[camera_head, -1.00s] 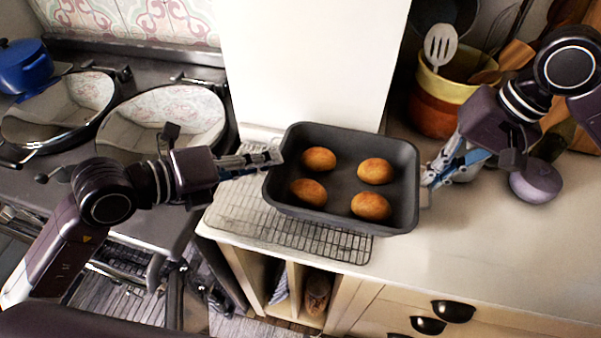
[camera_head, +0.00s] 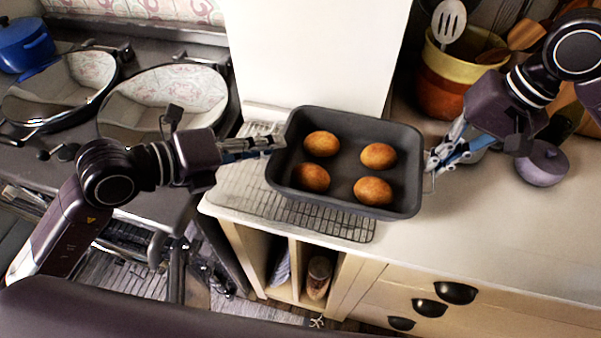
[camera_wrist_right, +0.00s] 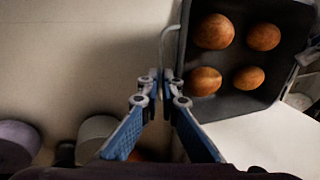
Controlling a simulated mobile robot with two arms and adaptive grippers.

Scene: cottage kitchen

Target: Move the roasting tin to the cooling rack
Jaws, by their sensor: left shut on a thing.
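The dark grey roasting tin (camera_head: 345,160) holds several round golden-brown buns. It sits over the right part of the wire cooling rack (camera_head: 240,198); its right end overhangs the rack. Whether the tin touches the rack is hard to tell. My left gripper (camera_head: 277,143) is shut on the tin's left end. My right gripper (camera_head: 434,166) is at the tin's right end. In the right wrist view its fingertips (camera_wrist_right: 160,75) are close together around the tin's wire handle (camera_wrist_right: 164,45); whether they grip it is unclear. The tin (camera_wrist_right: 288,20) shows there partly.
Stove hobs with raised shiny lids (camera_head: 165,100) and a blue pot (camera_head: 24,45) are at the left. A white wall block (camera_head: 315,50) stands behind the tin. A utensil crock (camera_head: 455,75) and a mauve round pot (camera_head: 542,163) stand right. The front right counter (camera_head: 500,225) is clear.

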